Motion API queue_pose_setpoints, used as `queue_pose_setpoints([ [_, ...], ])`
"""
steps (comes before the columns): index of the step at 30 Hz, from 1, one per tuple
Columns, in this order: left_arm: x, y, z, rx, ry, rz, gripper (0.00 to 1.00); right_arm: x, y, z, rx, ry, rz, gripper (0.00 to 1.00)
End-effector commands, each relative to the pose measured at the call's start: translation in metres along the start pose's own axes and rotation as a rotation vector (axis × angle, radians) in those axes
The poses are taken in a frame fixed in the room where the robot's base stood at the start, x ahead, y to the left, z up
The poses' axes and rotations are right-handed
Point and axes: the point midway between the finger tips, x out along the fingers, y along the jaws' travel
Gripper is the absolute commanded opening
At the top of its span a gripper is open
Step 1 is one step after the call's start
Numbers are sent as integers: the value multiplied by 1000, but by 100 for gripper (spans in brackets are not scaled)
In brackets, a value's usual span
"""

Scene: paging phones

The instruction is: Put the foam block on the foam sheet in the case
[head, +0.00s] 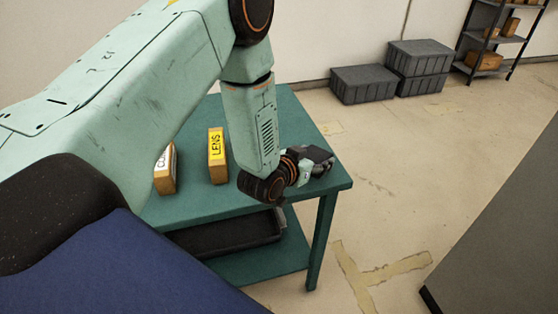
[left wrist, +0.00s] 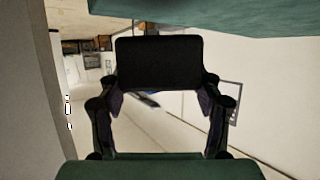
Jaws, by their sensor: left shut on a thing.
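My left gripper (head: 318,160) is over the right end of the green table. It is shut on a dark block, which I take to be the foam block (head: 316,153). In the left wrist view the foam block (left wrist: 160,63) is a plain black rectangle between the two fingers of my left gripper (left wrist: 160,88). I cannot tell from the head view whether the block touches the tabletop. No foam sheet shows, and I cannot make out the case. My right gripper is not in view.
On the green table (head: 192,208) stand a yellow LENS box (head: 216,158) and a partly hidden white-labelled box (head: 165,172). A black tray (head: 225,236) lies on its lower shelf. Grey bins (head: 363,84) and a shelf rack (head: 490,42) stand behind.

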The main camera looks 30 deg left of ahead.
Motion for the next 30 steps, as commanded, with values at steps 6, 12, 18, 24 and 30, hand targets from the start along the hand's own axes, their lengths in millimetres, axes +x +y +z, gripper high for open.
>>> queue_pose_setpoints([
  [6, 13, -19, -23, -83, 3, -205, 44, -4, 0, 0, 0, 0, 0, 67],
  [12, 14, -40, -40, -164, 3, -396, 44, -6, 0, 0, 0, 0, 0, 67],
  [18, 6, -65, -53, -246, 3, -591, 44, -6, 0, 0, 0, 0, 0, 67],
  [24, -10, -91, -56, -317, 0, -764, 44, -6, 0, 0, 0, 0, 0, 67],
  [30, -22, -104, -54, -354, -2, -855, 44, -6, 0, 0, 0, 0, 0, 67],
])
